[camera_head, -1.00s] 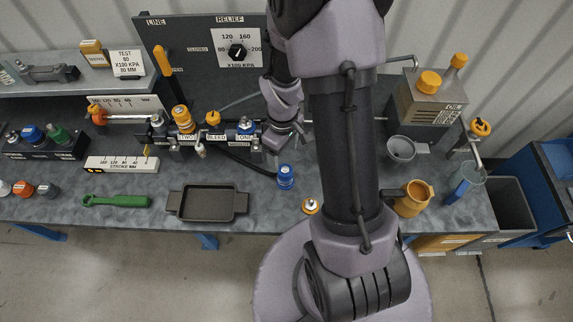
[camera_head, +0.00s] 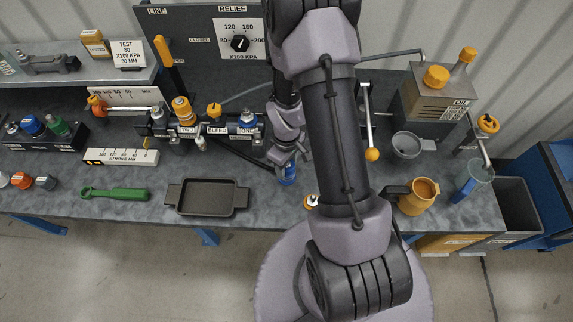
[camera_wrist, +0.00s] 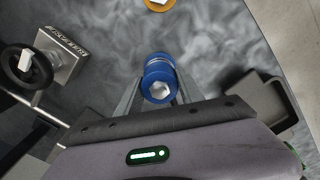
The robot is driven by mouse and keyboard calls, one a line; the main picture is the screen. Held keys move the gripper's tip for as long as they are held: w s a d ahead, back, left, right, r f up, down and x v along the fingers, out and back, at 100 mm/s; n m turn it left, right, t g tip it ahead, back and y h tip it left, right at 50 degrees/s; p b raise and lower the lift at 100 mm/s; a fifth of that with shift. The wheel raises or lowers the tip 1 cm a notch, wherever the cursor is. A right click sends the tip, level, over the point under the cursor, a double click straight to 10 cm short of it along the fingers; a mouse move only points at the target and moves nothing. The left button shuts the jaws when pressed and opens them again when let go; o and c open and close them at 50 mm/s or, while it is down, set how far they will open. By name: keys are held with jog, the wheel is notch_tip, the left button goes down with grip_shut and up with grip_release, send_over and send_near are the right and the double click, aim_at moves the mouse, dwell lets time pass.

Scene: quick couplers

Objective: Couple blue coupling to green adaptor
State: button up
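The blue coupling (camera_head: 288,174) stands on the grey bench in front of the valve block. In the head view my gripper (camera_head: 286,160) partly hides the coupling. A green fitting (camera_head: 58,126), which looks like the green adaptor, sits in the dark rack at the far left, beside a blue one.
A dark tray (camera_head: 207,197) and a green wrench (camera_head: 114,193) lie left of the gripper. The valve block (camera_head: 205,128) stands behind. An orange ringed fitting (camera_head: 311,201) is close on the right, partly behind my arm. An orange jug (camera_head: 419,197) stands farther right.

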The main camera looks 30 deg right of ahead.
jog(key=c, duration=0.4)
jog(key=o, duration=0.8)
jog(key=shift+c, duration=0.2)
grip_shut()
jog(key=shift+r+p, duration=1.5)
jog(key=shift+r, duration=0.65)
jog(key=shift+r+p, duration=1.4)
jog(key=shift+r, duration=0.7)
jog(key=shift+f, duration=0.1)
